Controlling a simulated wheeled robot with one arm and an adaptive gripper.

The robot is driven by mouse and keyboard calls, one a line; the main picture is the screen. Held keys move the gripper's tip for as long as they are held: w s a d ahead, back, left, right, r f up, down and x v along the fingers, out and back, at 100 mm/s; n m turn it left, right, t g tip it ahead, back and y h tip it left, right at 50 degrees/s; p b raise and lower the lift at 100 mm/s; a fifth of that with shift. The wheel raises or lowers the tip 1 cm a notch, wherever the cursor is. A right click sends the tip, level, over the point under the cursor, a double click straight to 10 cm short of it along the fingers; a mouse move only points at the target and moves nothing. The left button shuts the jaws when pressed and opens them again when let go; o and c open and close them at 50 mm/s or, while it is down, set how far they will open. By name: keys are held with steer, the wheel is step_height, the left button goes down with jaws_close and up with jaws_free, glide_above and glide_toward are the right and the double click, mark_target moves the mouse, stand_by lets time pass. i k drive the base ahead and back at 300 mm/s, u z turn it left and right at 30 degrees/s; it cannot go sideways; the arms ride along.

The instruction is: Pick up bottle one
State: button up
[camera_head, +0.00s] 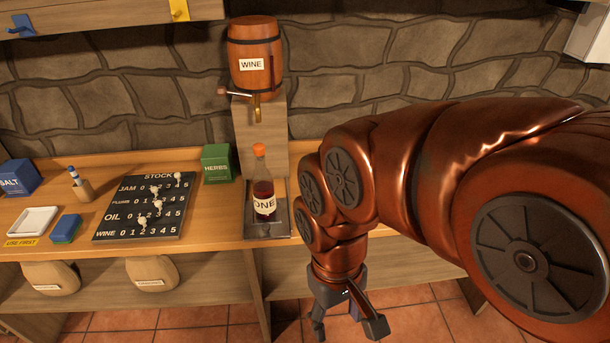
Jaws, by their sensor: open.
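Bottle one (263,190) is a dark red bottle with an orange cap and a white label reading "ONE". It stands upright on a dark tray (253,229) on the wooden counter, below the barrel's tap. My gripper (347,330) is open and empty, pointing down in front of the counter edge. It is to the right of the bottle, lower in the picture and apart from it.
A barrel labelled "WINE" (255,55) sits on a wooden stand (262,130) behind the bottle. A green "HERBS" box (217,163) and a black stock board (143,208) lie to the left. A white tray (33,221) and blue "SALT" box (18,178) are further left.

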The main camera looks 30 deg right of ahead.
mark_target(263, 186)
steer(key=z, duration=1.55)
steer(key=k, duration=1)
steer(key=u, duration=1.7)
steer(key=i, duration=0.5)
steer(key=z, duration=0.1)
